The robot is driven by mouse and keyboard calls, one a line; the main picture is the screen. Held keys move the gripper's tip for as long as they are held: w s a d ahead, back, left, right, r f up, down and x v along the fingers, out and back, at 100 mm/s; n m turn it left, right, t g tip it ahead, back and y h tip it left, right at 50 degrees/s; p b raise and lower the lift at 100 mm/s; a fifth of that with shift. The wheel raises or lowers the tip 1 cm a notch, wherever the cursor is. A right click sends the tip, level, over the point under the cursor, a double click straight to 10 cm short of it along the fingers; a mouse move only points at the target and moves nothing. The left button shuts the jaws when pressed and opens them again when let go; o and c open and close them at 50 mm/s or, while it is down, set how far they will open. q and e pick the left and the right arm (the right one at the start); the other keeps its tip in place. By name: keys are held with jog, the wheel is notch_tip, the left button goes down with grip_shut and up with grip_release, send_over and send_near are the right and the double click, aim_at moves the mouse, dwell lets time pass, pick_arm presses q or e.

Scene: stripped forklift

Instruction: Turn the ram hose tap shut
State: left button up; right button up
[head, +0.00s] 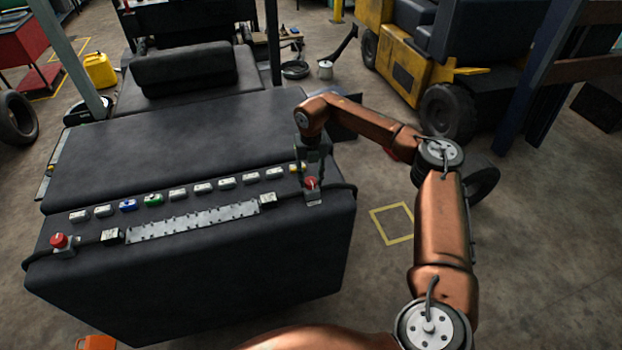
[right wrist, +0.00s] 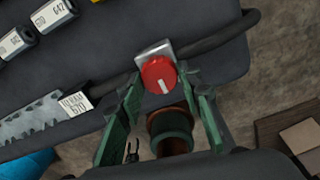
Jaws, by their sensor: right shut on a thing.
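The ram hose tap (head: 311,183) is a red round knob on a metal block, in the black hose at the right end of the dark forklift body. In the right wrist view the red knob (right wrist: 158,73) has a white mark near its lower edge, and a tag (right wrist: 76,102) reading "TO RAM" sits on the hose beside it. My right gripper (head: 312,168) reaches down at this tap from behind. Its green fingers (right wrist: 160,82) stand on both sides of the knob, shut on it. My left gripper is out of view.
A second red knob (head: 59,241) sits at the body's left end. A row of small labelled fittings (head: 178,194) and a perforated metal strip (head: 192,222) lie between the knobs. A yellow forklift (head: 405,60) stands behind right. Floor is open to the right.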

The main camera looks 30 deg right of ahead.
aim_at(311, 181)
jog(key=shift+w+r, duration=0.15)
jog(key=o, duration=0.9)
jog(key=shift+c, duration=0.2)
jog(key=o, duration=0.3)
notch_tip(311, 181, up, 12)
dwell(0.4)
